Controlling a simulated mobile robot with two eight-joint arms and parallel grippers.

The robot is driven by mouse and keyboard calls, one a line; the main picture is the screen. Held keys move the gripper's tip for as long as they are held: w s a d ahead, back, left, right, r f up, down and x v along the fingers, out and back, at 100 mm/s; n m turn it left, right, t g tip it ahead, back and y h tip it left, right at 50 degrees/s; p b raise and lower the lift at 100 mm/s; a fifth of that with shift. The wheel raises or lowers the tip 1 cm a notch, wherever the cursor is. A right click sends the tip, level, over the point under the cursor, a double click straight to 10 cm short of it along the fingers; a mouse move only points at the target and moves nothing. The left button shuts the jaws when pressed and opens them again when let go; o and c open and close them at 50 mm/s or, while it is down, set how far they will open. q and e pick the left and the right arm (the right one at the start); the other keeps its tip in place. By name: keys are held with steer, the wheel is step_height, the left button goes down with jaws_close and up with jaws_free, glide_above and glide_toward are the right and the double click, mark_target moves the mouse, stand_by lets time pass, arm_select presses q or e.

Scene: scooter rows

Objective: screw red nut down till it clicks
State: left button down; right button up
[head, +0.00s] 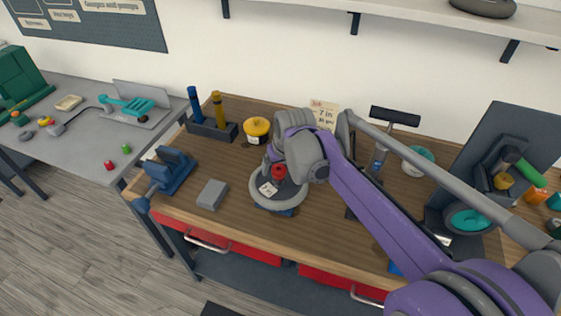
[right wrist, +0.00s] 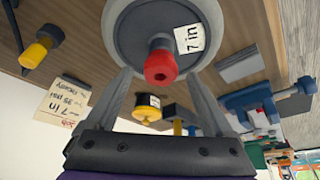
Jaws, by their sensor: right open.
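The red nut (head: 279,171) sits at the middle of a round grey wheel (head: 294,199) that carries a "7 in" tag, on the wooden bench. In the right wrist view the red nut (right wrist: 160,66) shows its centre hole, on a short grey hub over the wheel (right wrist: 120,22). My right gripper (right wrist: 158,77) is open, one finger on each side of the nut with gaps between. Whether the fingertips reach the nut's depth is hard to tell. In the head view my right wrist partly hides the wheel. My left gripper is not in view.
A blue vise (head: 172,172) and a grey block (head: 212,194) stand left of the wheel. A yellow-lidded jar (head: 257,129) and a rack with blue and yellow handles (head: 212,128) are behind. A grey side table (head: 80,130) stands at far left.

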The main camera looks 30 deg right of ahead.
jaws_close()
steer(key=m+h, duration=0.1)
steer(key=m, duration=0.4)
steer(key=shift+a+g+h, duration=0.1)
steer(key=shift+g+h, duration=0.3)
steer(key=m+g+h, duration=0.1)
steer(key=m, duration=0.5)
steer(key=shift+w+g+h, duration=0.15)
steer(key=shift+g+h, duration=0.25)
steer(key=m+g+p, duration=0.1)
steer(key=m+g, duration=0.1)
steer(key=m, duration=0.4)
steer(key=shift+m, duration=0.3)
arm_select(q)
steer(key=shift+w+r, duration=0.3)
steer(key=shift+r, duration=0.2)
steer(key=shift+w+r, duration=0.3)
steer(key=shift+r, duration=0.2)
arm_select(e)
steer(key=m+g, duration=0.2)
steer(key=m, duration=0.2)
